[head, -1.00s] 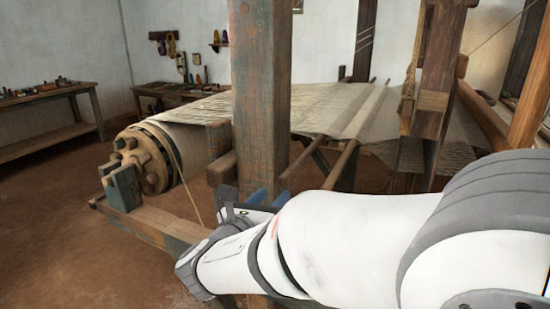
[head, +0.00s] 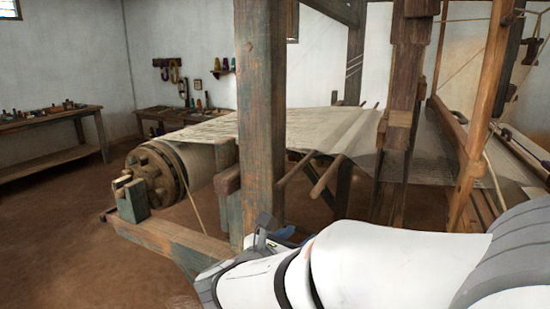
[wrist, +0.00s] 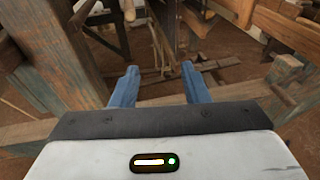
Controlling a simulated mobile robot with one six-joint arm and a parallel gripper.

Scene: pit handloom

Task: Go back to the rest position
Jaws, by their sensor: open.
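My gripper (wrist: 160,88) shows in the wrist view with its two blue fingers apart and nothing between them. Beyond the fingers are the loom's wooden beams and the brown floor. In the head view my white arm crosses the lower right, and a bit of my gripper's blue finger (head: 284,233) shows low by the thick loom post (head: 262,110). The fingertips are partly hidden there, and I cannot tell whether they touch the post.
The loom's cloth (head: 325,125) stretches behind the post, with a cloth roller (head: 155,172) at left. A low beam (head: 165,238) runs near the floor. A bench (head: 50,160) with small items stands far left. Bare floor (head: 60,230) lies open at lower left.

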